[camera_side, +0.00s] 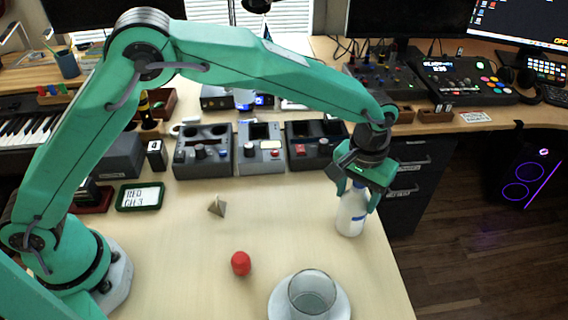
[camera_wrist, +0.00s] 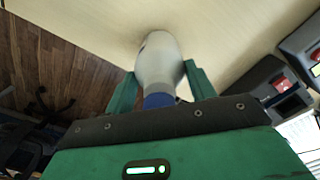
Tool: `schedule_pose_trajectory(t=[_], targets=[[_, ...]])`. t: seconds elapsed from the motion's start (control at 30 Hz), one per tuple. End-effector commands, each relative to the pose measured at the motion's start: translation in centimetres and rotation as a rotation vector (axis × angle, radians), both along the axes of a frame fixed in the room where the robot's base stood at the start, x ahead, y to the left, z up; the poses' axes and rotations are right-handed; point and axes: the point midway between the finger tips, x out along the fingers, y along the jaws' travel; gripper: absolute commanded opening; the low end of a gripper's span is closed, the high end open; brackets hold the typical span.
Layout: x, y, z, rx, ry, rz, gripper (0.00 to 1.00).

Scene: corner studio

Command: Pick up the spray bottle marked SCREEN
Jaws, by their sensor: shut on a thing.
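A white bottle with a blue collar (camera_side: 351,214) stands upright near the right edge of the wooden desk in the side view. It also shows in the wrist view (camera_wrist: 159,62), between my green fingers. My gripper (camera_side: 357,195) comes from above and is shut on the bottle around its upper part. It shows in the wrist view too (camera_wrist: 160,90). The bottle's top is hidden by my gripper. No marking on the bottle can be read in either view. I cannot tell whether its base touches the desk.
A red piece (camera_side: 241,263) and a glass (camera_side: 312,293) on a white plate (camera_side: 341,308) are at the front of the desk. A small pyramid (camera_side: 217,207) and a green-framed sign (camera_side: 140,197) lie to the left. Grey control boxes (camera_side: 262,150) line the back. The desk's right edge is close to the bottle.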

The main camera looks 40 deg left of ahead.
Motion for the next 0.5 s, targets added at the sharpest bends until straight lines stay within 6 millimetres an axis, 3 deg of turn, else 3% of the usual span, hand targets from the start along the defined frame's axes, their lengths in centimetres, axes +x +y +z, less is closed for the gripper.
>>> schedule_pose_trajectory(t=[0.37, 0.5], targets=[[0.1, -0.1, 4.0, -0.004, -0.005, 0.0, 0.0], [-2.0, -1.0, 5.4, -0.003, -0.004, -0.004, 0.0]])
